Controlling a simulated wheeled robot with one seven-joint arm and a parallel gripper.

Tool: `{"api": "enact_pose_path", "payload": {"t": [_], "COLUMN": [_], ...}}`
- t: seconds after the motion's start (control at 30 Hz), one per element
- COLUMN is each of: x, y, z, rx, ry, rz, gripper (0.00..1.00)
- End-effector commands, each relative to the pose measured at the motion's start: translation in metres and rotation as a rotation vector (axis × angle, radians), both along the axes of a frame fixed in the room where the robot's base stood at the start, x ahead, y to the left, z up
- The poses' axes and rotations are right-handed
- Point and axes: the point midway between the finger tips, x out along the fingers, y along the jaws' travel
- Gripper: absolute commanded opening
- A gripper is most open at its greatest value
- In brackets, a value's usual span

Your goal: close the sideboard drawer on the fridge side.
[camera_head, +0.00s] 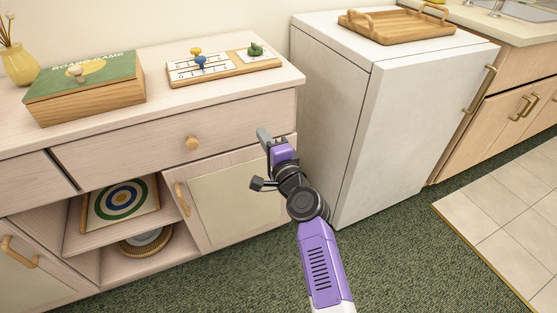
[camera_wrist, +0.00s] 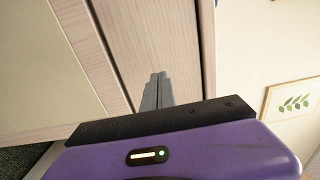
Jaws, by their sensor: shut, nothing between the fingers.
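The pale wood sideboard (camera_head: 230,62) stands against the wall. Its fridge-side drawer (camera_head: 125,147) has a round wooden knob (camera_head: 192,143). The drawer front looks flush or nearly so; I cannot tell whether a small gap is left. My gripper (camera_head: 264,137) is shut and empty, at the right end of the drawer front near its lower edge. In the wrist view my shut fingers (camera_wrist: 158,78) point at the drawer front (camera_wrist: 150,35); whether they touch it is unclear. The white fridge (camera_head: 405,120) stands just right of the sideboard.
Below the drawer is a cupboard door (camera_head: 235,200) with a wooden handle, and an open shelf holding a target board (camera_head: 122,200). A board game box (camera_head: 85,90) and a peg game (camera_head: 222,66) lie on top. Green carpet (camera_head: 400,235) is clear before the fridge.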

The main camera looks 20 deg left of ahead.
Motion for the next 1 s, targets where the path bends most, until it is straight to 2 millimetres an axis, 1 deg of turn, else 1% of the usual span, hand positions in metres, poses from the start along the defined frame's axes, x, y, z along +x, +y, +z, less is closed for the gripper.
{"api": "enact_pose_path", "payload": {"t": [0.03,0.17,0.4,0.6,0.9,0.97,1.0], "x": [-0.004,-0.016,-0.041,-0.056,-0.059,-0.056,-0.053], "y": [-0.006,-0.019,-0.048,-0.065,-0.069,-0.072,-0.075], "z": [0.003,0.002,0.002,0.0,0.0,0.002,0.008], "rx": [-0.001,-0.001,-0.001,-0.001,-0.007,-0.025,-0.048], "ry": [0.001,0.001,0.002,0.001,-0.008,-0.037,-0.078], "rz": [-0.001,-0.001,0.0,0.0,0.0,-0.016,-0.035], "gripper": [0.0,0.0,0.0,0.0,0.0,0.0,0.0]}}
